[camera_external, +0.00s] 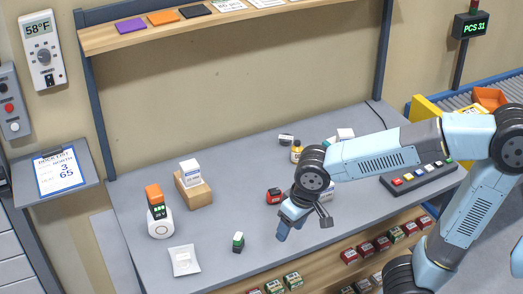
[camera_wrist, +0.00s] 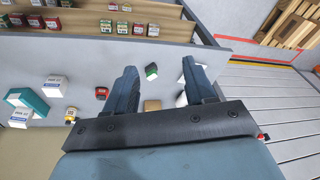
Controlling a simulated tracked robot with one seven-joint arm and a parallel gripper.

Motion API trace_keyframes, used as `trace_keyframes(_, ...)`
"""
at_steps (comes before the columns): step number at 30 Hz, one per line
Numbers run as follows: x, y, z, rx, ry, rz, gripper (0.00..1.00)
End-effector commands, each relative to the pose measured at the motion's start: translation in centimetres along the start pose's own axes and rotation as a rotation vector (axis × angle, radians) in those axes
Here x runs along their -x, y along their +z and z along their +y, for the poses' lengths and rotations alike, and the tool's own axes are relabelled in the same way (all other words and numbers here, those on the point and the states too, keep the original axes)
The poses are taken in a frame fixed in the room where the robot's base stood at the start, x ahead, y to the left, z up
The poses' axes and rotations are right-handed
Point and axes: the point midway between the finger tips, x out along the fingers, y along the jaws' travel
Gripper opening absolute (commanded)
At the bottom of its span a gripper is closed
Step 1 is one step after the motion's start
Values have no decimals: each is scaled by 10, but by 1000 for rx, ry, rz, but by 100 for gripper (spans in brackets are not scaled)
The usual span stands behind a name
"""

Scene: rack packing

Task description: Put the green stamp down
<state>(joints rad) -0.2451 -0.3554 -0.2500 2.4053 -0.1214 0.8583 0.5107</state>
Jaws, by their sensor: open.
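The green stamp (camera_external: 238,241) is a small block with green, dark and white parts, and stands on the grey bench near its front edge. In the wrist view the green stamp (camera_wrist: 152,71) shows beyond and between my fingers, small and apart from them. My gripper (camera_external: 282,233) is over the bench to the right of the stamp in the external view. In the wrist view my gripper (camera_wrist: 159,67) has its two fingers spread wide with nothing held between them.
A red stamp (camera_external: 274,196) stands near my gripper. A white round device (camera_external: 160,223) bears an orange-topped item, a white packet (camera_external: 184,260) lies at front left, and a wooden block (camera_external: 196,193) stands behind. Several boxes fill the lower shelf (camera_external: 325,272). Bench around the green stamp is clear.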

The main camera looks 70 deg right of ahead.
Motion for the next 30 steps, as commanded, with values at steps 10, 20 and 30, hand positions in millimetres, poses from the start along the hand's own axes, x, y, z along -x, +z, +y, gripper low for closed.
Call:
trace_keyframes(10, 64, 54, 10, 286, -76, 171, 55)
trace_keyframes(20, 84, 83, 12, 433, -64, 259, 55)
trace_keyframes(30, 85, 83, 12, 438, -63, 260, 55)
